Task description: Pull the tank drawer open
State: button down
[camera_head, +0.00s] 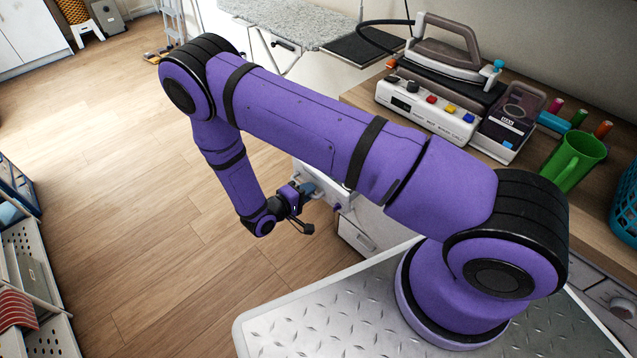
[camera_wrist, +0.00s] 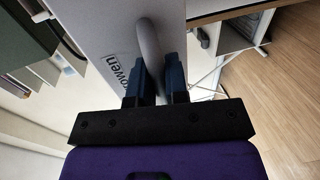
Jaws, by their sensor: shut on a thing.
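My gripper (camera_head: 308,190) is low in front of the wooden counter, on its floor side, in the head view. In the wrist view its two dark blue fingers (camera_wrist: 160,82) are shut on a grey curved handle (camera_wrist: 149,45), one finger on each side. The handle stands out from a white front (camera_wrist: 105,35) with partly visible dark lettering, which I take as the tank drawer. In the head view my arm hides much of this front, and I cannot tell how far it is out.
An ironing board (camera_head: 290,22) stands behind. The wooden floor (camera_head: 110,190) left of my gripper is clear.

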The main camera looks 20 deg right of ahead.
jog(key=shift+s+a, duration=0.2)
jog(key=shift+a, duration=0.4)
jog(key=c, duration=1.1)
grip_release()
jog(key=shift+c, duration=0.2)
jog(key=shift+a, duration=0.1)
jog(key=v, duration=1)
jog(key=shift+a, duration=0.25)
jog(key=shift+s, duration=0.1)
